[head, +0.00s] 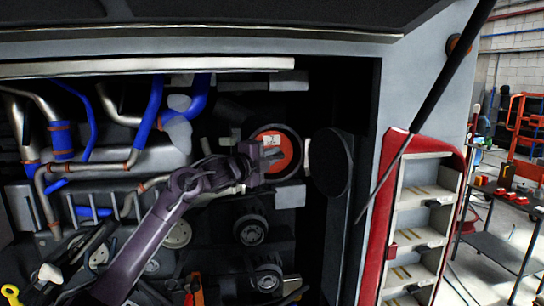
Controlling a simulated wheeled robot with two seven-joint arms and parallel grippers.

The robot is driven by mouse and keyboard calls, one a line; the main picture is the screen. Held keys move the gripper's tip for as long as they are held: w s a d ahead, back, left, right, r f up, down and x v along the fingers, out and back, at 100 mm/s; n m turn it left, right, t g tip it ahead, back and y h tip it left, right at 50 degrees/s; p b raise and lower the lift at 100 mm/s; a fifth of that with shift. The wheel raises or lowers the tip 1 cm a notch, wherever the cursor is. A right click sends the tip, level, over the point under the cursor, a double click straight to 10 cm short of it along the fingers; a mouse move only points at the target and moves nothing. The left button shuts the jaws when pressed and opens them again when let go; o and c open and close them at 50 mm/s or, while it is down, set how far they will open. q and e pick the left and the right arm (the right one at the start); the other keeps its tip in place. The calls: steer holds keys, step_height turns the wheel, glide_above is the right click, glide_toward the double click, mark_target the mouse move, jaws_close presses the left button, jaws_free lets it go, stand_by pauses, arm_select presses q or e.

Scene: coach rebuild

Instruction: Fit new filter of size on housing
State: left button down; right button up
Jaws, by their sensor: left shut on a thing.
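The filter (291,150) shows an orange round end with a white number label, facing me inside the open engine bay. The dark round housing (236,112) lies around and behind it; the filter's end appears within the housing's mouth, but how deep it sits I cannot tell. My left gripper (272,159) reaches up from the lower left and is shut on the filter at its front end. The fingers cover part of the orange face. A black round cover (332,163) stands open just right of the housing. My right gripper is not in view.
Blue and metal pipes (150,115) and the engine fill the left. Dark pulleys (251,230) sit below the housing. A slanted black strut (430,95) and a red-edged shelf unit (420,215) stand at right. A workshop cart (500,220) is beyond.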

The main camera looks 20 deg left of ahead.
arm_select(q)
steer(key=shift+w+a+r, duration=0.15)
steer(key=shift+a+r, duration=0.1)
stand_by(0.3)
steer(key=c, duration=1)
jaws_free()
steer(key=shift+o, duration=0.2)
steer(key=shift+a, duration=0.1)
